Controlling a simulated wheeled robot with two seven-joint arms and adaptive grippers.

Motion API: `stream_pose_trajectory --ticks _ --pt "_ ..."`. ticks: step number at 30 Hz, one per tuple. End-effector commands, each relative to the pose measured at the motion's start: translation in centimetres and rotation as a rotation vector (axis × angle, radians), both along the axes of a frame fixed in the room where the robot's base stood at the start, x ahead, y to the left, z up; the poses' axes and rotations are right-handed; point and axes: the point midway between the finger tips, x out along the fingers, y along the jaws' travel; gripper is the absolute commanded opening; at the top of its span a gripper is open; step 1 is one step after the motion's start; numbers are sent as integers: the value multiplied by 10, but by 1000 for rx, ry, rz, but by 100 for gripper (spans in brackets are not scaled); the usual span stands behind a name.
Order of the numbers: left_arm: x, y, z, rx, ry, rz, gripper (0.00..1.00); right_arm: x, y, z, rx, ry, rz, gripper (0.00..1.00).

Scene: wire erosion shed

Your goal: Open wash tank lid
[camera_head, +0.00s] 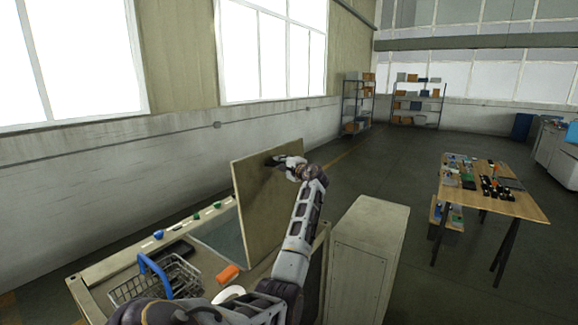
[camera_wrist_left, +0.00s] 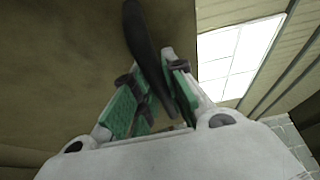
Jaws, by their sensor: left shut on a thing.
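The wash tank lid (camera_head: 255,200) is a beige panel standing steeply raised above the tank in the head view. Its surface fills the left of the left wrist view (camera_wrist_left: 55,55). Below it, the wash tank opening (camera_head: 222,238) shows a grey-green inside, partly hidden by the lid. My left gripper (camera_head: 276,161) is at the upper part of the lid. In the left wrist view its green-padded fingers (camera_wrist_left: 158,95) are shut around a dark handle (camera_wrist_left: 143,40). My right gripper is not in view.
A wire basket (camera_head: 160,283) with a blue handle and an orange block (camera_head: 228,274) are on the near worktop. A beige cabinet (camera_head: 365,265) stands right of the tank.

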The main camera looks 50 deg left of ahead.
Motion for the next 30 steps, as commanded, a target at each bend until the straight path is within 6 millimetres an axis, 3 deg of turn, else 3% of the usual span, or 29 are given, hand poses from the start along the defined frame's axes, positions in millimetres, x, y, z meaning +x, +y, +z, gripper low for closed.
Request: stream_pose_trajectory --ticks 4,14,15,17,30 --pt "-5 13 1 1 0 2 0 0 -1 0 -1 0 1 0" --pt "-6 15 0 -1 0 1 0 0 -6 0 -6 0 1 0" --pt "-6 15 0 -1 0 1 16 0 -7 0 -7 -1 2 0" --pt "-6 15 0 -1 0 1 23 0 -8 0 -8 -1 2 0" --pt "-5 13 0 -1 0 0 23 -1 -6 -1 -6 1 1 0"
